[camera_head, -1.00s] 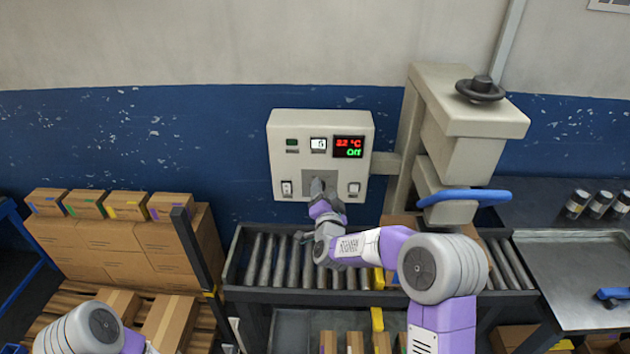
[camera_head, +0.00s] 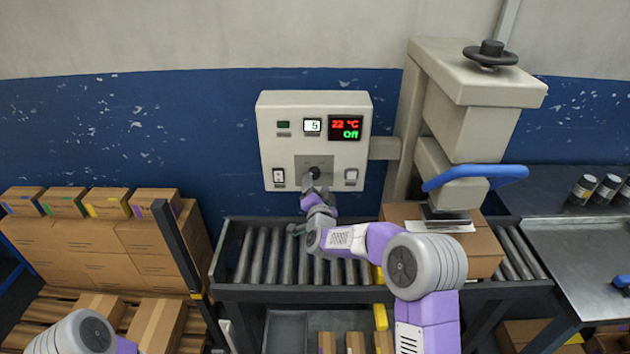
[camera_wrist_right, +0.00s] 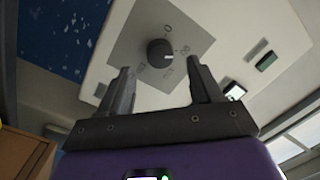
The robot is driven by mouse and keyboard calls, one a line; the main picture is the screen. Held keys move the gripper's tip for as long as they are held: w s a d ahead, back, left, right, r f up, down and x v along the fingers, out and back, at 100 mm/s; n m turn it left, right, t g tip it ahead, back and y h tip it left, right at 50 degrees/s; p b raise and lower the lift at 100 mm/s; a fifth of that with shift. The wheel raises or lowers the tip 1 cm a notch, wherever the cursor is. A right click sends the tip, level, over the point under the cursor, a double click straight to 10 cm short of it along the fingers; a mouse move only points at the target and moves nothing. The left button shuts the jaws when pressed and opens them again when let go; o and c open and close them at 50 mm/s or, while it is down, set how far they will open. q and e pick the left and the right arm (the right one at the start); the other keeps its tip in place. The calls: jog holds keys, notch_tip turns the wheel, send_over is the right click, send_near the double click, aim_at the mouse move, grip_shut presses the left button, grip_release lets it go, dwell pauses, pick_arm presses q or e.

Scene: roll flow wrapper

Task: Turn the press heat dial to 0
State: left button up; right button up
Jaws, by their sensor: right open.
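The press heat dial (camera_head: 314,173) is a black round knob on a grey plate, low on the beige control box (camera_head: 267,140). In the right wrist view the dial (camera_wrist_right: 160,53) has a white pointer mark towards the right, near a printed label at its right side. The 0 is printed above the knob in that view. My right gripper (camera_wrist_right: 161,76) is open, its two fingers apart on either side of the knob's line, with nothing between them. In the head view it is just below the dial. My left gripper is out of view.
The box has a white display (camera_head: 312,125) reading 5 and a black display (camera_head: 346,128) reading 22 °C and Off. Rocker switches flank the dial plate. The press (camera_head: 470,85) with its blue handle (camera_head: 475,174) stands right. A roller conveyor (camera_head: 270,258) runs below.

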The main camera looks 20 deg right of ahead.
aim_at(314, 176)
jog(key=shift+w+d, duration=0.2)
jog(key=shift+w, duration=0.85)
jog(key=shift+w+d, duration=0.2)
jog(key=shift+w, duration=0.8)
jog(key=shift+c, duration=0.2)
jog(key=c, duration=1)
jog(key=shift+n, duration=0.3)
